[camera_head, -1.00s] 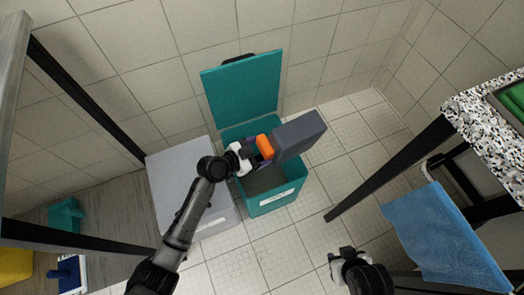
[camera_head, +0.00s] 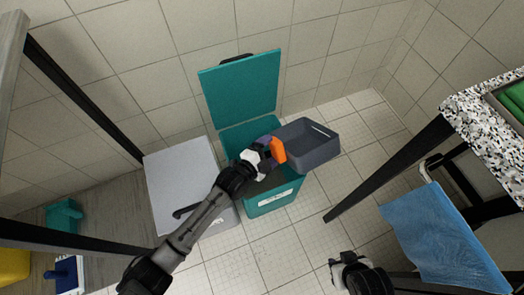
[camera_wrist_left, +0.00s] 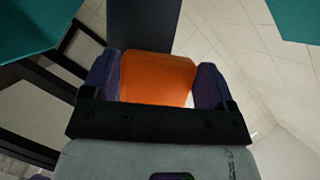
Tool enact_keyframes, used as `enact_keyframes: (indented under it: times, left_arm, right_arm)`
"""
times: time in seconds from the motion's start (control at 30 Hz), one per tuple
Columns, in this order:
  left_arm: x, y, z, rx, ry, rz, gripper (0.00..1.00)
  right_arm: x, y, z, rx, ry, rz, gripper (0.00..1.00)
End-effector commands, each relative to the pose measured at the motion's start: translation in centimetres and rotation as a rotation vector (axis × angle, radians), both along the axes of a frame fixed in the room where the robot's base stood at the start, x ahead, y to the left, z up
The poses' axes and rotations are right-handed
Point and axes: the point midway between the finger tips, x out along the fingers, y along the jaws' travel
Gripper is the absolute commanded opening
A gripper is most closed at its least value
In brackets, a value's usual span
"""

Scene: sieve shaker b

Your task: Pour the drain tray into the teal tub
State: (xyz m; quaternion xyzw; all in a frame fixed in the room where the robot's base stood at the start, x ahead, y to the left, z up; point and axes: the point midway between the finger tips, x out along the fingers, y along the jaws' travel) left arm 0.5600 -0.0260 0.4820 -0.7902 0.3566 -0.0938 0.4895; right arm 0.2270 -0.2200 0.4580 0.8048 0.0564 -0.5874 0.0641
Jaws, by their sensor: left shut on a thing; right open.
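The drain tray (camera_head: 328,157) is a dark grey-blue open box with an orange handle (camera_head: 279,151). My left gripper (camera_head: 270,155) is shut on that handle; the wrist view shows the orange handle (camera_wrist_left: 157,80) between both fingers. The tray is held over the right side of the teal tub (camera_head: 273,202) and reaches past its rim. Its open side faces up toward the head camera, and the visible inside looks empty. The tub's lid (camera_head: 240,92) stands open at the back. My arm and the tray hide much of the tub's inside. My right gripper (camera_head: 346,262) is open and empty.
A grey lidded bin (camera_head: 180,175) stands close left of the tub. A dark table leg (camera_head: 390,172) slants at the right, below a speckled worktop (camera_head: 482,110). A blue sheet (camera_head: 445,235) hangs at lower right. Tiled floor right of the tub is clear.

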Motion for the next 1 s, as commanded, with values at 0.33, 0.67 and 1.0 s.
enact_keyframes:
  times: [0.33,0.67,1.0]
  left_arm:
    - [-2.0,-1.1,-2.0,0.135,-0.248,0.002,0.42]
    - [-3.7,-0.5,-3.9,0.233,-0.423,0.002,0.42]
    - [-4.8,0.5,-4.6,0.272,-0.496,0.003,0.42]
  right_arm:
    - [0.1,0.3,-0.2,0.009,-0.005,-0.005,0.43]
    - [0.2,0.2,-0.3,0.005,-0.004,-0.003,0.43]
    - [0.2,0.0,-0.2,-0.001,-0.004,0.002,0.43]
